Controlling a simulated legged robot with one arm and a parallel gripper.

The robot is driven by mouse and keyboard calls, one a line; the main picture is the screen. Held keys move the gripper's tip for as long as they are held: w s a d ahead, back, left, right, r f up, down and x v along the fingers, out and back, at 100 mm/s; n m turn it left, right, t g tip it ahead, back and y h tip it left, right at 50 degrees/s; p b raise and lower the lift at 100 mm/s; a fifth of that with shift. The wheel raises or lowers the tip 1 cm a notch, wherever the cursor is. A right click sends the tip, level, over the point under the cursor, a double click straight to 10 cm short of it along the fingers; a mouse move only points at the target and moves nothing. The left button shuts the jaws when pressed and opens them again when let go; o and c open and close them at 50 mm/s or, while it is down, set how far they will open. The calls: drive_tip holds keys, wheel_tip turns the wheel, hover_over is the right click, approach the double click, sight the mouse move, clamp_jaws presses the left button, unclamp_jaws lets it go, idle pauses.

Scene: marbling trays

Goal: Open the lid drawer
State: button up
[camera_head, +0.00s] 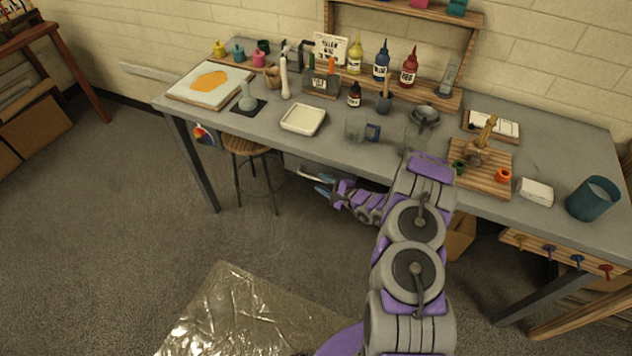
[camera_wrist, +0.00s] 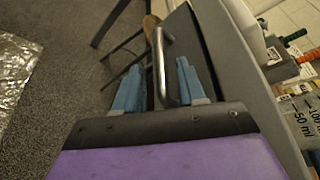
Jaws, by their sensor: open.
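My gripper (camera_wrist: 160,68) is open, with its two blue fingers on either side of a metal bar handle (camera_wrist: 160,45). I see a gap on both sides of the bar. The handle stands out from a grey drawer front (camera_wrist: 188,40) under the tabletop edge. The drawer looks shut, though much of its front is out of view. In the head view my gripper (camera_head: 320,182) is below the front edge of the desk, left of my forearm.
The grey desk (camera_head: 340,140) holds a white tray (camera_head: 303,120), clear cups, bottles and a wooden board (camera_head: 482,180) near its front. A round stool (camera_head: 247,146) stands left of my gripper. A shiny sheet (camera_head: 245,315) lies on the otherwise open floor.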

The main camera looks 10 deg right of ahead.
sight(316, 179)
drive_tip(key=shift+b+x, duration=0.3)
drive_tip(key=shift+x, duration=1.65)
drive_tip(key=shift+c, duration=0.2)
drive_tip(key=shift+s, duration=0.1)
clamp_jaws()
